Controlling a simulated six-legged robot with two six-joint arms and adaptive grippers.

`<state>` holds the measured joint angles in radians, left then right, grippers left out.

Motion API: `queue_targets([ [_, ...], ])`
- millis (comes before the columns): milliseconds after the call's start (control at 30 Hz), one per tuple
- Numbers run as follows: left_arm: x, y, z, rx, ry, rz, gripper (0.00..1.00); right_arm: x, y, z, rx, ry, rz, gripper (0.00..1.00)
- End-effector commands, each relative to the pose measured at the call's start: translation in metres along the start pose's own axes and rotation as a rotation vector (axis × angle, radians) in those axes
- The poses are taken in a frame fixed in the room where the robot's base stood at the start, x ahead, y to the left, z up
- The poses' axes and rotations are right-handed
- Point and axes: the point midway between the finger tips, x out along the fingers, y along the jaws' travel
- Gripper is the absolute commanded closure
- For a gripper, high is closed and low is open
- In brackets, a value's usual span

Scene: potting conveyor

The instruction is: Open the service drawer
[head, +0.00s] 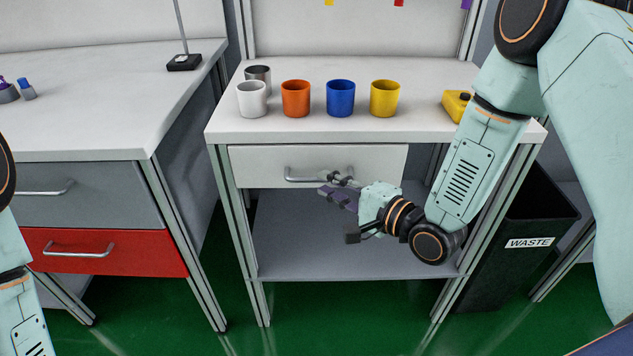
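A white drawer (255,167) sits under the top of the middle bench, with a silver bar handle (303,180) on its front. The drawer front looks closed, roughly level with the bench frame. My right gripper (337,186) is at the right end of this handle, its fingers overlapping the bar in the picture. Whether the fingers are closed around the bar or only beside it is not clear. My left arm shows at the left edge, but its gripper is out of view.
Several cups stand on the white bench top (430,118), beside a yellow object (455,104). A lower shelf (300,240) lies beneath the drawer. The left bench has a grey drawer (100,200) and a red drawer (140,258). A black waste bin (510,270) stands right.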

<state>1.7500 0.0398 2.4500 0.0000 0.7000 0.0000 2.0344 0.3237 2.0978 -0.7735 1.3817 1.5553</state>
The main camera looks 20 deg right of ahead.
Motion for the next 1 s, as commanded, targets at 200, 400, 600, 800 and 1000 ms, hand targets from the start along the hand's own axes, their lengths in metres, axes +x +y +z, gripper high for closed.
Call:
queue_targets([
  [200, 0.01, 0.0, 0.0, 0.0, 0.0, 0.0, 0.6, 0.03, 0.001, 0.001, -0.005, -0.004, -0.001, 0.79],
  [400, 0.013, 0.0, 0.0, 0.0, 0.0, 0.0, 0.6, 0.042, 0.0, 0.001, -0.002, -0.001, 0.0, 0.79],
  [600, 0.012, 0.0, 0.0, 0.0, 0.0, 0.0, 0.6, 0.042, -0.001, 0.001, -0.001, -0.001, 0.0, 0.79],
  [800, 0.012, 0.0, 0.0, 0.0, 0.0, 0.0, 0.6, 0.042, -0.001, 0.001, -0.001, -0.001, 0.0, 0.91],
  [1000, 0.012, 0.0, 0.0, 0.0, 0.0, 0.0, 0.6, 0.042, -0.001, 0.001, -0.001, -0.001, 0.0, 1.0],
])
